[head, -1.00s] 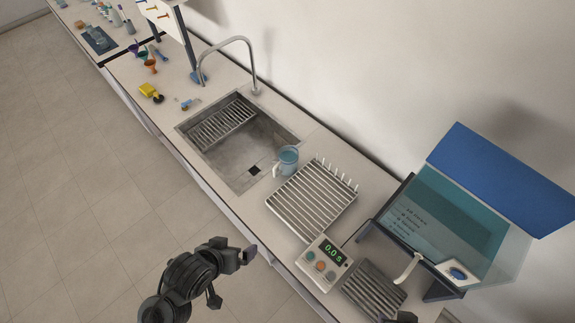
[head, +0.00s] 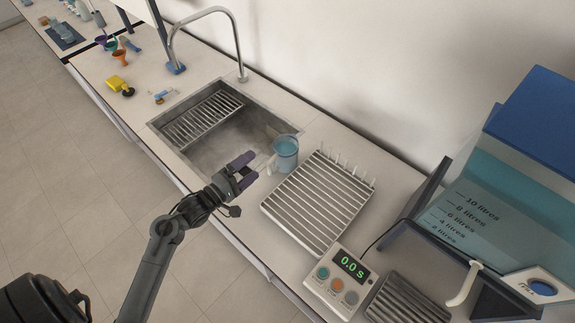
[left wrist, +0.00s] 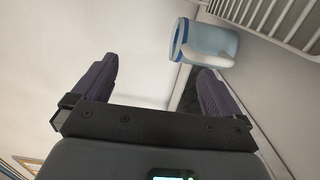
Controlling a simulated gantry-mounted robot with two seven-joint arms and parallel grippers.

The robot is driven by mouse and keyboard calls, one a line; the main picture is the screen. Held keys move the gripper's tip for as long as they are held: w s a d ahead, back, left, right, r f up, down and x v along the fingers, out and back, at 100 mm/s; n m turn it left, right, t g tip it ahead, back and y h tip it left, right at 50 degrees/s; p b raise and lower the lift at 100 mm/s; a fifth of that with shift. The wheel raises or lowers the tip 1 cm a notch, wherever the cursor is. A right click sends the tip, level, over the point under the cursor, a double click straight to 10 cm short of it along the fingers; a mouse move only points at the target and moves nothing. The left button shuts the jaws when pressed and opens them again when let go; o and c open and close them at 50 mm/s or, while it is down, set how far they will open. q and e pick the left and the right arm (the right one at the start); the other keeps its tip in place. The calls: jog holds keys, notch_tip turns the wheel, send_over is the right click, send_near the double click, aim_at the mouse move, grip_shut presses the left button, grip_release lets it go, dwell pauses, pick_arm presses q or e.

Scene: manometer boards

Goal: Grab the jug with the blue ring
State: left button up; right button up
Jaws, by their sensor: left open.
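The jug (head: 286,155) is a translucent light-blue vessel with a blue ring at its rim and a pale handle on its left side. It stands upright on the counter between the sink and the drying rack. In the left wrist view the jug (left wrist: 211,41) lies ahead, beyond the right finger. My left gripper (head: 251,170) is open and empty, a little left of the jug and apart from it, over the sink's front right corner. Its two dark fingers also show in the left wrist view (left wrist: 155,82). My right gripper is not in view.
The sink (head: 165,128) with a tall curved tap (head: 236,35) is left of the jug. A slatted drying rack (head: 318,203) with upright pegs is close on its right. A timer box (head: 340,283) reading 0.0 s and a blue-lidded tank (head: 490,195) stand further right.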

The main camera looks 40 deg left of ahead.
aim_at(269, 168)
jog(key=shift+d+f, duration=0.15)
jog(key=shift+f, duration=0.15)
pick_arm(q)
notch_tip(269, 168, down, 8)
jog(key=shift+w+d+f+b, duration=0.1)
jog(key=shift+w+f+b, duration=0.1)
jog(key=shift+b, duration=0.5)
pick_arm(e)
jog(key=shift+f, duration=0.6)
pick_arm(q)
jog(key=shift+w+r, duration=0.2)
jog(key=shift+w, duration=0.5)
jog(key=shift+w+d, duration=0.2)
jog(key=shift+w, duration=0.8)
jog(key=shift+w+d, duration=0.15)
jog(key=shift+w, duration=0.8)
jog(key=shift+w+d, duration=0.2)
jog(key=shift+w, duration=0.8)
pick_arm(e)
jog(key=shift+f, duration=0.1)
pick_arm(q)
jog(key=shift+c, duration=0.2)
jog(key=c, duration=1.2)
jog(key=shift+c, duration=0.2)
jog(key=shift+r, duration=0.15)
jog(key=shift+r, duration=0.1)
